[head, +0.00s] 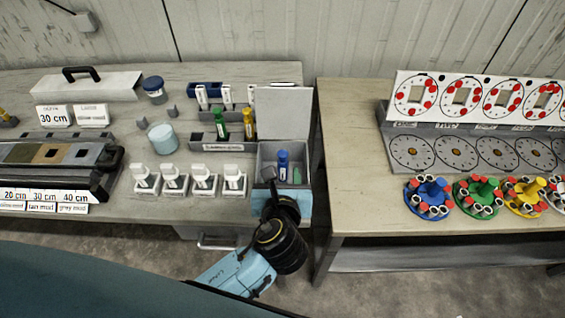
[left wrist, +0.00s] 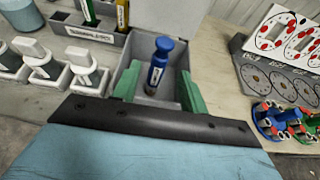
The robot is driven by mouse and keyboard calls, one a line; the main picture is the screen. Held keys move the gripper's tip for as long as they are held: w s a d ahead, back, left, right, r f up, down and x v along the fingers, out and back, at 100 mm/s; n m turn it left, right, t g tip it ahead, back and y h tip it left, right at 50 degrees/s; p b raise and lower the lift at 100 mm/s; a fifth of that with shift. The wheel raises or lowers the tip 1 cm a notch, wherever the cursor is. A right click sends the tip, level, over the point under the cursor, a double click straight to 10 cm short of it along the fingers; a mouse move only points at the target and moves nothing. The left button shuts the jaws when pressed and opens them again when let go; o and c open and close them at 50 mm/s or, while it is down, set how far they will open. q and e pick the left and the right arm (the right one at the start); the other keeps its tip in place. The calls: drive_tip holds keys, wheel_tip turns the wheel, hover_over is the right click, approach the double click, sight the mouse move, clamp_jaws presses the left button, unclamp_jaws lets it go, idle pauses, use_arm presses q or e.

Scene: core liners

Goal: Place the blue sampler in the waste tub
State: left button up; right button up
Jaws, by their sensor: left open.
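The blue sampler (head: 283,164) stands roughly upright inside the grey tub (head: 306,151), whose lid is raised at the back. It also shows in the left wrist view (left wrist: 158,62), with a blue cap and a label on its body. My left gripper (head: 283,174) reaches in over the tub's front edge. Its green fingers (left wrist: 157,88) are open, one on each side of the sampler, with visible gaps. The tub's front wall and the sampler's lower end are partly hidden by the gripper.
A rack (head: 216,141) holding green and yellow samplers stands left of the tub. Several white holders (head: 203,180) line the table's front. A gap separates this table from the right table (head: 350,200), with dial boards and coloured carousels (head: 429,197).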

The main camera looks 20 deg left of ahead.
use_arm(q)
drive_tip(key=shift+v, duration=2.7)
